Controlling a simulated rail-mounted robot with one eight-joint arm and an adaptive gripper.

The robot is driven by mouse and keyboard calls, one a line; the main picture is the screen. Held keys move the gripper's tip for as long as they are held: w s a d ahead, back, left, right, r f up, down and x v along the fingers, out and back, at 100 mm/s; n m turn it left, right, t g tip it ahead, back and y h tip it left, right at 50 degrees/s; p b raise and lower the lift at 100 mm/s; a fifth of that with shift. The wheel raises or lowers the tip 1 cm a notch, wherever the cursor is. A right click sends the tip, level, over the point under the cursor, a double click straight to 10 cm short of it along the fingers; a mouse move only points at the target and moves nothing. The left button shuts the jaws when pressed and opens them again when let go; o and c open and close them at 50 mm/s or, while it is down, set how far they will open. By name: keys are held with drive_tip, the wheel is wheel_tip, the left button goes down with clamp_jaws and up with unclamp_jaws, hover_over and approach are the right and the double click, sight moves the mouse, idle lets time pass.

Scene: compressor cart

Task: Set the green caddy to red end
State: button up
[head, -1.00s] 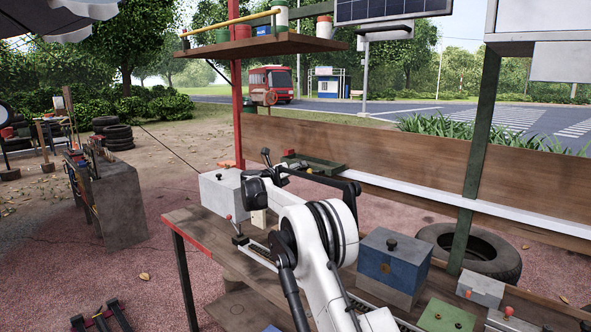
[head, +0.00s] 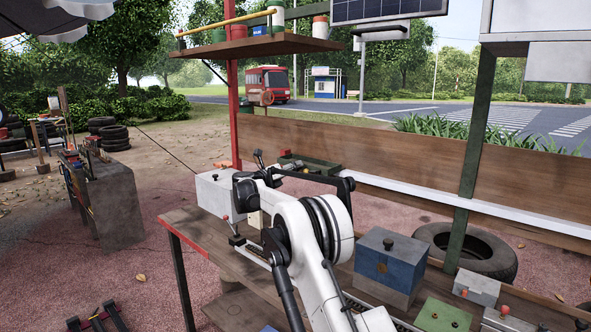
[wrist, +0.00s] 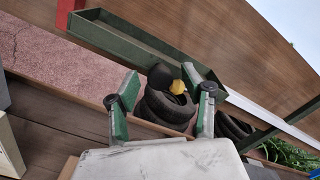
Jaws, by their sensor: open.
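The bench's left edge is painted red. In the wrist view the green tray (wrist: 135,42) runs across the upper part, with the red piece (wrist: 67,12) at its upper left end. My gripper (wrist: 160,76) is open, its two fingers apart below the tray. A black round thing and a yellow knob (wrist: 178,87) show between the fingertips; contact is unclear.
A grey box (head: 214,193) stands on the bench's left part. A blue box (head: 385,268) with a black knob and a green-topped piece (head: 440,318) stand to the right. A brown back board (head: 400,170) rises behind the bench. Tyres (head: 470,250) lie beyond the bench.

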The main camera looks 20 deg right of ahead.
drive_tip(key=v, duration=1)
